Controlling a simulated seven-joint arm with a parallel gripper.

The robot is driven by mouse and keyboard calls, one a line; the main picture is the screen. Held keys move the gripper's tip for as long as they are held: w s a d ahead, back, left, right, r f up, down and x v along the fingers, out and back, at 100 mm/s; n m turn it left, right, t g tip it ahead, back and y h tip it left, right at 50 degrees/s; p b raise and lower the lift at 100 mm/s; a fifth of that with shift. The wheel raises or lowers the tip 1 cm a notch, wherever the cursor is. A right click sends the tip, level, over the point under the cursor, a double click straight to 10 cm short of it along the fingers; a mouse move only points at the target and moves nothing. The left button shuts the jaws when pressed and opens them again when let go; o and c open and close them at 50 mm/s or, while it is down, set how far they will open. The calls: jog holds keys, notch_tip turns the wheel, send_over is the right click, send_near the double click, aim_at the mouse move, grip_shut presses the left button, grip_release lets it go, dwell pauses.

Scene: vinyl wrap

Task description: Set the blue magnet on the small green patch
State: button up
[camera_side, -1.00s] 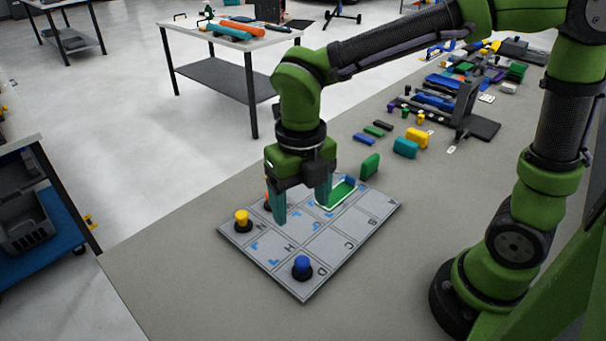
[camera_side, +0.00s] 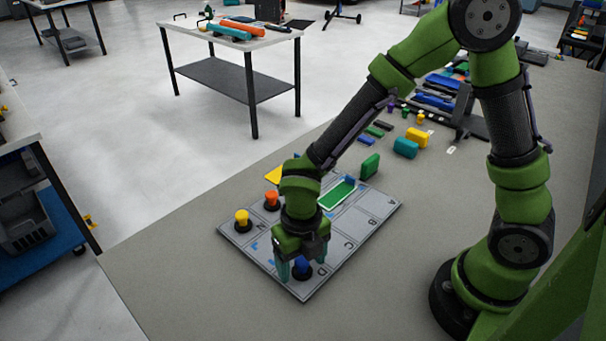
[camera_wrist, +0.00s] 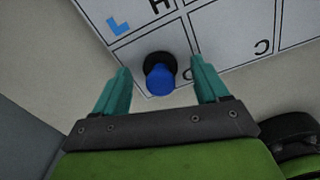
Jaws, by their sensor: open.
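The blue magnet (camera_side: 301,265) stands on its black base in the square marked D, at the front corner of the grey board (camera_side: 340,250). In the wrist view the blue magnet (camera_wrist: 159,77) shows between and just beyond my fingertips. My gripper (camera_side: 303,268) is open with its teal fingers either side of the magnet. It also shows open in the wrist view (camera_wrist: 160,85), with gaps at both sides. The green patch (camera_side: 338,193) is a white-edged rectangle at the far side of the board, with a small blue piece at its far end.
A yellow magnet (camera_side: 242,218) and an orange magnet (camera_side: 271,199) stand at the board's left edge. A green block (camera_side: 370,165), a teal block (camera_side: 405,147) and a yellow block (camera_side: 417,136) lie beyond the board. The table front is clear.

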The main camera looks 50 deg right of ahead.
aim_at(302, 259)
jog(key=shift+f, duration=0.15)
jog(key=c, duration=1.3)
jog(key=shift+o, duration=0.2)
jog(key=shift+r, duration=0.7)
jog(key=shift+r, duration=3.4)
